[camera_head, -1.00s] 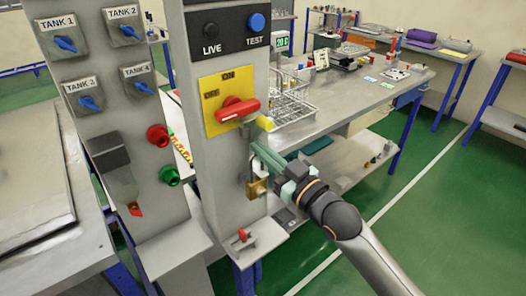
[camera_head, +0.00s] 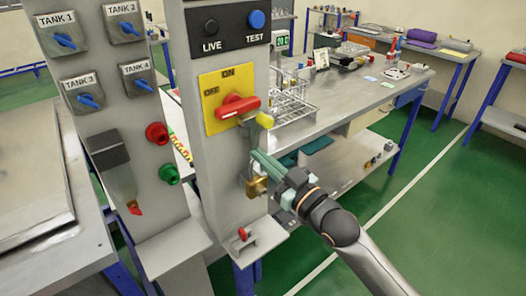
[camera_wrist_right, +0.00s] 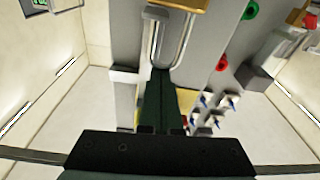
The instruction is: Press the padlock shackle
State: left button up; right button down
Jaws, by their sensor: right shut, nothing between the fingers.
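The brass padlock (camera_head: 257,187) hangs low on the right side of the grey panel post, partly behind my right gripper. In the right wrist view its brass body (camera_wrist_right: 187,4) is cut off at the top edge, with the silver U-shaped shackle (camera_wrist_right: 185,42) reaching down from it. My right gripper (camera_head: 258,155) is shut and empty, its green fingers angled up toward the post above the padlock. In the wrist view its dark fingertips (camera_wrist_right: 162,74) are at the shackle's curved end; contact cannot be told. My left gripper is not in view.
A red rotary handle (camera_head: 238,107) on a yellow plate is just above my right gripper. A small shelf with a red knob (camera_head: 243,233) juts out below. A metal bench (camera_head: 345,95) with a wire rack stands behind. Green floor is open at the right.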

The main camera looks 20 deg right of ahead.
jog(key=r+p, duration=0.1)
jog(key=r, duration=0.1)
jog(key=r+p, duration=0.2)
jog(key=shift+w+a+r, duration=0.1)
jog(key=shift+w+a, duration=0.05)
jog(key=shift+w, duration=0.25)
pick_arm(q)
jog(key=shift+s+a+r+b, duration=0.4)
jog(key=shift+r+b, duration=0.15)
jog(key=shift+b, duration=0.5)
pick_arm(e)
jog(key=v, duration=1)
jog(key=shift+a, duration=0.15)
jog(key=shift+s, duration=0.1)
jog(key=s+f+m+g+h, duration=0.1)
jog(key=s+f+g+h, duration=0.1)
jog(key=f, duration=0.9)
jog(key=s+f+m+g+h, duration=0.2)
jog(key=s+f, duration=0.1)
jog(key=f, duration=0.8)
jog(key=s+a+f+g, duration=0.1)
jog(key=s+f+g, duration=0.1)
jog(key=s+f, duration=0.4)
jog(key=s+a+f+g+h, duration=0.1)
jog(key=s+a+f+g, duration=0.1)
jog(key=s+f, duration=0.3)
notch_tip(320, 180, down, 4)
jog(key=shift+s+f+g, duration=0.15)
jog(key=shift+s+g, duration=0.2)
jog(key=shift+g, duration=0.25)
